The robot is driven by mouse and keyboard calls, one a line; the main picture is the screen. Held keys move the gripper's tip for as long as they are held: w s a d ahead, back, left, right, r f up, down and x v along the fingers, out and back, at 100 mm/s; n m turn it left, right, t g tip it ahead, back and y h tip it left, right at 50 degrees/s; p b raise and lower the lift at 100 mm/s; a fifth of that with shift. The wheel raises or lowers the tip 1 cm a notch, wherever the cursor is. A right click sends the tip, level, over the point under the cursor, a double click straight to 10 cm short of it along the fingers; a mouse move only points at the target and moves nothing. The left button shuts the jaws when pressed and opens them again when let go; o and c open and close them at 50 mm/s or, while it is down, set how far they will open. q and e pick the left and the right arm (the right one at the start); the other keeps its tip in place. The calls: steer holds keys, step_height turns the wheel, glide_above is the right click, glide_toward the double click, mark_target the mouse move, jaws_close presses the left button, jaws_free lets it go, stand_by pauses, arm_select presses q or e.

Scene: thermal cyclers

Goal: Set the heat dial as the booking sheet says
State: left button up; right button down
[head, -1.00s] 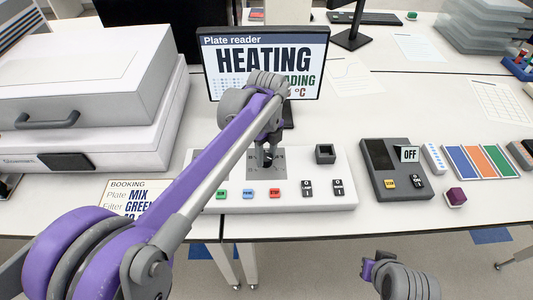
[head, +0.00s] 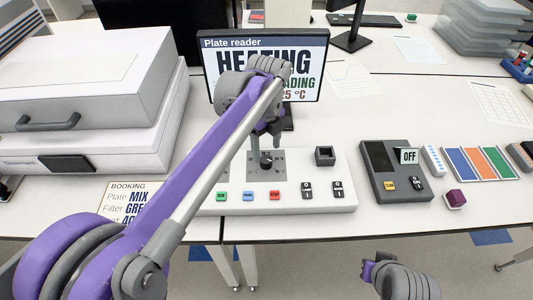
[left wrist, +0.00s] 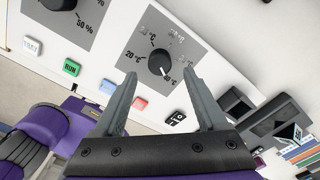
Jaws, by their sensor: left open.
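The heat dial (head: 266,160) is a black knob on a grey plate of the white control panel. In the left wrist view the dial (left wrist: 160,64) has °C marks around it, and its white pointer faces the lower right, towards a mark that seems to read 40. My left gripper (head: 265,143) is open above the dial; its fingers (left wrist: 160,80) stand apart on either side of it in the wrist picture, holding nothing. The booking sheet (head: 117,198) shows MIX, GRE and a cut-off 40; my left arm covers part. My right gripper (head: 372,268) is low, its jaws unclear.
The plate reader screen (head: 212,75) reads HEATING, partly covered by my arm. Green, blue and red buttons (head: 248,195) and rocker switches (head: 307,190) line the panel's front. A second dial (left wrist: 60,3) has % marks. A dark device (head: 378,157) shows OFF at right.

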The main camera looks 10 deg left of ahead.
mark_target(266, 159)
arm_select(q)
step_height(266, 159, up, 7)
steer(key=shift+f, duration=0.15)
arm_select(e)
steer(key=shift+w+r, duration=0.15)
steer(key=shift+r, duration=0.15)
